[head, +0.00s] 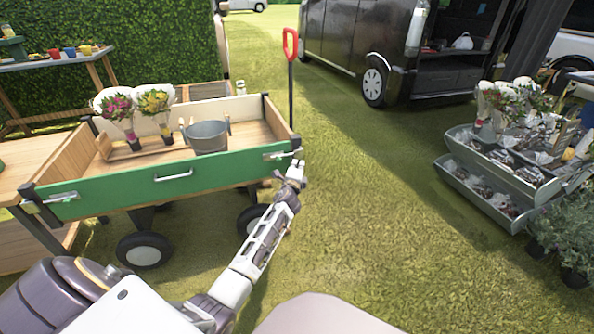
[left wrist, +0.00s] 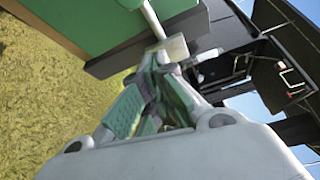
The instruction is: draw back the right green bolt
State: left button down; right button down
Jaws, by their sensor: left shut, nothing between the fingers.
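The wagon's green side panel (head: 165,180) carries a pale metal bolt at each end. The right bolt (head: 281,154) sits at the panel's right corner and looks grey rather than green. My left gripper (head: 296,168) is just below and right of it, shut and empty. In the left wrist view the shut green-padded fingers (left wrist: 150,95) point at a pale metal piece of the bolt (left wrist: 172,48) beside the green panel (left wrist: 110,22). The tips appear close to it; I cannot tell whether they touch. The left bolt (head: 62,197) is at the other corner. My right gripper is not in view.
A grey bucket (head: 208,136) and wrapped flowers (head: 117,110) stand in the wagon. Its red handle (head: 290,44) rises at the right corner. A tiered grey stand (head: 488,180) is at the right. Open grass (head: 385,200) lies between.

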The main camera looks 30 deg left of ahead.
aim_at(280, 162)
pick_arm(q)
jog(key=shift+w+a, duration=0.1)
jog(key=shift+a, duration=0.1)
jog(key=shift+s+a+r, duration=0.15)
jog(key=shift+s+a, duration=0.5)
jog(key=shift+a, duration=0.05)
jog(key=shift+s+a+r, duration=0.15)
jog(key=shift+s+a, duration=0.45)
jog(key=shift+a, duration=0.1)
jog(key=shift+s, duration=0.1)
jog(key=s+a+p, duration=0.1)
jog(key=s+a, duration=0.1)
jog(key=shift+s+a+p, duration=0.2)
jog(key=shift+s+p, duration=0.15)
jog(key=shift+a, duration=0.15)
